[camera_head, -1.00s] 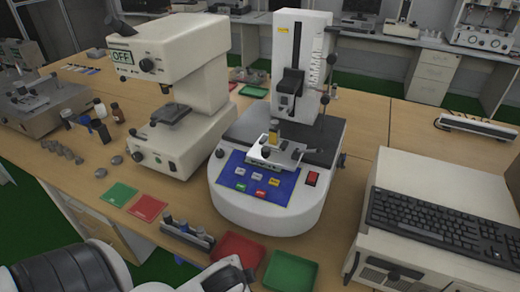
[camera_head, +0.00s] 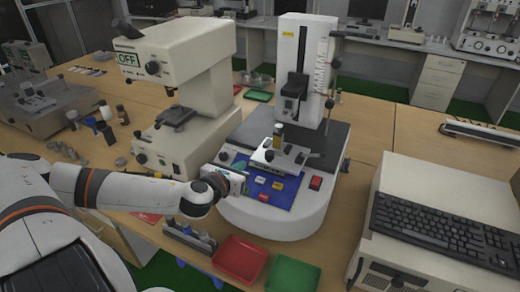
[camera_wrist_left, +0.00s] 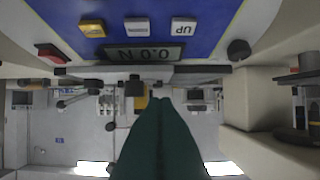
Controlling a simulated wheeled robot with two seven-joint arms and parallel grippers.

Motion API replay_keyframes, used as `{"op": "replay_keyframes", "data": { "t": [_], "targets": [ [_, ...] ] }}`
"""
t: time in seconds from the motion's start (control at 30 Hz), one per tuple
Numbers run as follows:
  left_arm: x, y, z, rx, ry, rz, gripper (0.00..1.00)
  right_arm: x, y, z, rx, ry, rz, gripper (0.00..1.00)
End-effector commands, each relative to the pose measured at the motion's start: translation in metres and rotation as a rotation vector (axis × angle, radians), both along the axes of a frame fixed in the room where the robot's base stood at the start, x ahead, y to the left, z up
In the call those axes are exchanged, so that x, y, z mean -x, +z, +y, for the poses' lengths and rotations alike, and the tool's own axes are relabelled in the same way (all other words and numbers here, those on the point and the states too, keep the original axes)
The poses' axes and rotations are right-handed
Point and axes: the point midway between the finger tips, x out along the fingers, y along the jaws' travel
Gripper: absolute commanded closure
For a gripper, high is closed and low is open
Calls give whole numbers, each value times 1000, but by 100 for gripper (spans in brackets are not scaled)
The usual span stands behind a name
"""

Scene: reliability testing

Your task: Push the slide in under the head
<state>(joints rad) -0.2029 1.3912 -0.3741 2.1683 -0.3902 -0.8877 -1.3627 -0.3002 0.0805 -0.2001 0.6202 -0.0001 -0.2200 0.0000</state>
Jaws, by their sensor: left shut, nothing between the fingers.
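The slide (camera_head: 280,158) is a pale stage on the tester's base, with a yellow-topped piece (camera_head: 279,131) standing on it. It sits in front of the column, nearer me than the black head (camera_head: 293,87), and is not under it. My left gripper (camera_head: 243,182) is at the front left of the blue button panel (camera_head: 280,199), apart from the slide. My right gripper is out of view.
A beige machine marked OFF (camera_head: 170,62) stands close on the left. Red (camera_head: 241,259) and green (camera_head: 292,274) trays lie in front of the tester. A keyboard (camera_head: 440,232) on a beige case is at right. A red switch (camera_head: 316,183) sits right of the panel.

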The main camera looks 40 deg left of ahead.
Motion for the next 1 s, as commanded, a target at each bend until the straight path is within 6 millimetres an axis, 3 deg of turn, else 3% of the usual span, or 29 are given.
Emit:
{"op": "replay_keyframes", "data": {
  "t": [0.17, 0.6, 0.8, 1.0],
  "targets": [
    [-23, -6, 4, 12, 5, -6, 100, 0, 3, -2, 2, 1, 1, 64],
    [-105, -25, 24, 11, 5, -4, 100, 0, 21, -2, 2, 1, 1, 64],
    [-123, -28, 29, 10, 4, -1, 100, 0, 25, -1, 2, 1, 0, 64],
    [-127, -29, 29, 9, 2, 0, 100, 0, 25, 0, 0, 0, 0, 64]
  ]
}}
